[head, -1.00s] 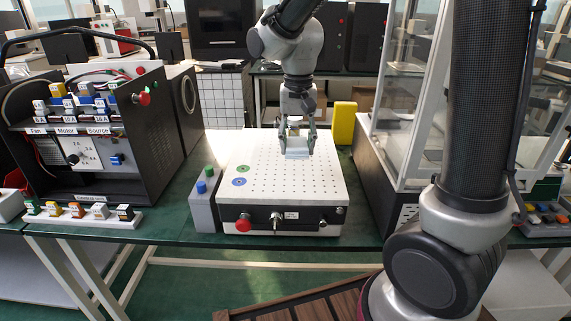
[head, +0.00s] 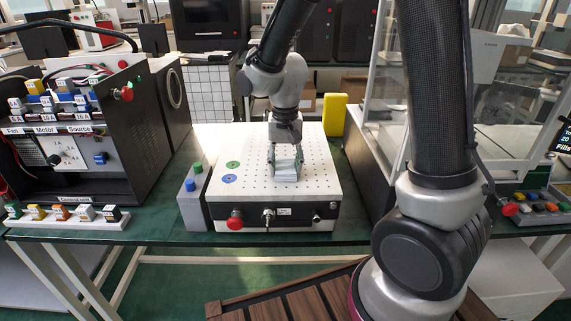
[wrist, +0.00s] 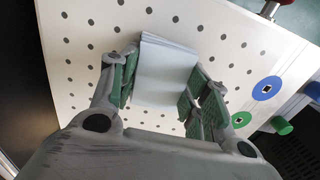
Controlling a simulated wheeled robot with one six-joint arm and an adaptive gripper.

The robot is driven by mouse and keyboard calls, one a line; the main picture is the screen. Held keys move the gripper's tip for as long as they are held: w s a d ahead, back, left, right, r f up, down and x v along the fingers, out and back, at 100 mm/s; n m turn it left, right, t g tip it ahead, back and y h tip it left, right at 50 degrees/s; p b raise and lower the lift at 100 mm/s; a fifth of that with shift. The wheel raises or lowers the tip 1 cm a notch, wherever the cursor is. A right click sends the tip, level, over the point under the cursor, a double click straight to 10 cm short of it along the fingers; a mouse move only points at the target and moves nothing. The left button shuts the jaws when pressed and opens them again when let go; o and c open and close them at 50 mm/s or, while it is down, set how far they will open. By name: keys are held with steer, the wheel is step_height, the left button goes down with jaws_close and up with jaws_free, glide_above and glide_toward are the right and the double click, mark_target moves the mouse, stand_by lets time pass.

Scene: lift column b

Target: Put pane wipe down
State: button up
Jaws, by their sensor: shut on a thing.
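The pane wipe, a pale grey-white block (wrist: 165,72), is between the green-padded fingers of my gripper (wrist: 165,90) in the wrist view. In the head view my gripper (head: 286,165) points down over the white perforated board (head: 318,184), with the pale wipe (head: 286,172) between its fingers. My gripper is shut on it. The wipe is at or just above the board; I cannot tell if it touches. Its lower part is partly hidden by the fingers.
The board's box has a red knob (head: 235,221) in front. A grey button box (head: 193,200) stands at its left, and a yellow block (head: 334,115) behind it. A glass-sided cabinet (head: 385,130) is at the right.

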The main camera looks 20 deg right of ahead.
mark_target(285, 166)
steer(key=o, duration=0.9)
steer(key=shift+f, duration=0.1)
step_height(285, 166, up, 12)
stand_by(0.4)
